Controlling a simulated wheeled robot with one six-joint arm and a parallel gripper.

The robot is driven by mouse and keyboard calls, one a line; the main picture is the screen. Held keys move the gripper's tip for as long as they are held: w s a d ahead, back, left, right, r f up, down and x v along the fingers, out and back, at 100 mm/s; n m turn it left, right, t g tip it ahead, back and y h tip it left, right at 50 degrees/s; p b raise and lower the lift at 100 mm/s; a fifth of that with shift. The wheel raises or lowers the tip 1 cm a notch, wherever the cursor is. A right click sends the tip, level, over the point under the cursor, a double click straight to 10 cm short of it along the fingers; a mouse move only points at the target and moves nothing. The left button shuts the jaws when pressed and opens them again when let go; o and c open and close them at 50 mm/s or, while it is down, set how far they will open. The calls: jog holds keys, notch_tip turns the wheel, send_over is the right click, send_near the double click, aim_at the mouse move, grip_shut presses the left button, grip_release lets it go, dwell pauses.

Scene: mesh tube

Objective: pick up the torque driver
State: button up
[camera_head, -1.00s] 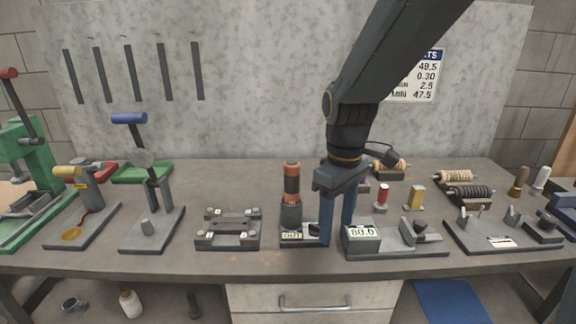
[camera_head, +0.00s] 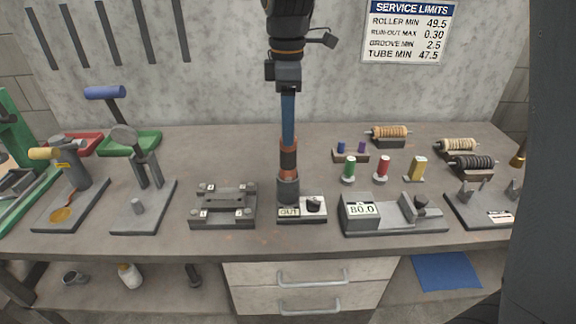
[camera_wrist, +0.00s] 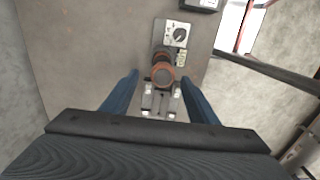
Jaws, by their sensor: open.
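The torque driver appears to be the upright handle (camera_head: 288,160) with orange and black bands, standing in a dark grey holder on a small base with a dial and an "OUT" label. My gripper (camera_head: 288,142) points down right over it in the head view, its blue fingers seen edge-on and lined up with the handle's top. In the wrist view the driver (camera_wrist: 162,75) shows end-on between the tips of the two blue fingers, which are spread apart with room on both sides. I cannot tell how far the fingertips reach down beside the handle.
A grey fixture plate (camera_head: 223,208) stands just left of the driver's base. Coloured pins (camera_head: 382,168) and wound rollers (camera_head: 388,133) are behind on the right. A hammer-like tool stand (camera_head: 145,185) is on the left.

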aim_at(288, 154)
jog(key=shift+s+d+f+p, duration=0.1)
jog(key=shift+f+p, duration=0.55)
jog(key=shift+f, duration=1.5)
jog(key=shift+s+f+p, duration=0.1)
jog(key=shift+f+p, duration=0.55)
jog(key=shift+f, duration=1.45)
jog(key=c, duration=1.3)
jog(key=shift+o, duration=0.2)
jog(key=shift+r, duration=0.1)
jog(key=shift+r, duration=0.1)
